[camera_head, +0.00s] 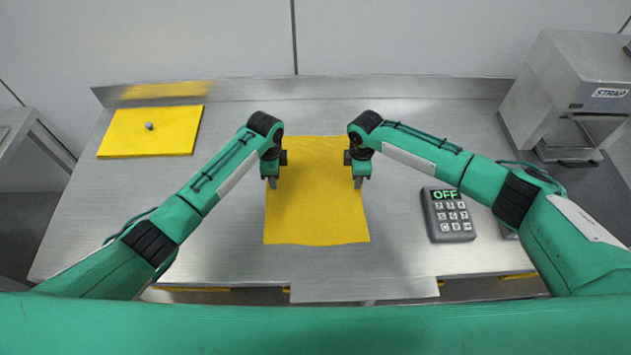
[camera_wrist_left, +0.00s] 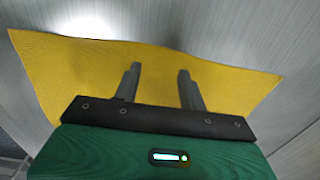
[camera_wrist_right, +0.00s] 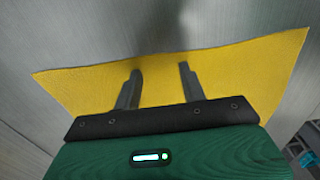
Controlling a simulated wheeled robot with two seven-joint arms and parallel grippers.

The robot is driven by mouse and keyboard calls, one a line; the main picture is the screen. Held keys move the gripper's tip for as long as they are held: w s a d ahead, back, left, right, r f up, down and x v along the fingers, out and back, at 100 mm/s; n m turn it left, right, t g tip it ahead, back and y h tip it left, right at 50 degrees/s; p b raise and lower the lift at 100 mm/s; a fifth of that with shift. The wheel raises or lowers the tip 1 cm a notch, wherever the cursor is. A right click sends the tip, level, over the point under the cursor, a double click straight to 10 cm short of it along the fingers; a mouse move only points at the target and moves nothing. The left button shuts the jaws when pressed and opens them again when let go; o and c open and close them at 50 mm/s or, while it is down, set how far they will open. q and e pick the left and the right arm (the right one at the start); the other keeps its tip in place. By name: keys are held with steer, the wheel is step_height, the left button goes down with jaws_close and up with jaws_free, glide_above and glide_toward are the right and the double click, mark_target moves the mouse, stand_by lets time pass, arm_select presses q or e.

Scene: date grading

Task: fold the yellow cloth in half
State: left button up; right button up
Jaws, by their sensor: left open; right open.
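The yellow cloth (camera_head: 316,215) lies flat and spread out on the metal table in the middle of the head view. My left gripper (camera_head: 272,184) is over its left edge and my right gripper (camera_head: 358,183) is over its right edge. In the left wrist view the open fingers (camera_wrist_left: 157,72) point down over the cloth (camera_wrist_left: 75,75), with nothing between them but cloth below. The right wrist view shows the same for the right fingers (camera_wrist_right: 160,72) over the cloth (camera_wrist_right: 245,80). Whether the fingertips touch the cloth I cannot tell.
A yellow board with a small knob (camera_head: 125,135) lies at the back left. A grey keypad reading OFF (camera_head: 447,215) lies right of the cloth. A metal machine labelled STRAP (camera_head: 570,85) stands at the back right.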

arm_select(q)
steer(key=shift+s+f, duration=0.1)
steer(key=shift+f, duration=0.35)
arm_select(e)
steer(key=shift+s+f, duration=0.1)
steer(key=shift+f, duration=0.3)
arm_select(q)
steer(key=shift+f, duration=0.2)
arm_select(e)
steer(key=shift+f, duration=0.25)
arm_select(q)
steer(key=shift+c, duration=0.6)
arm_select(e)
steer(key=shift+r, duration=0.1)
steer(key=shift+c, duration=0.6)
arm_select(q)
jaws_close()
arm_select(e)
jaws_close()
arm_select(q)
steer(key=shift+r, duration=0.25)
arm_select(e)
steer(key=shift+r, duration=0.15)
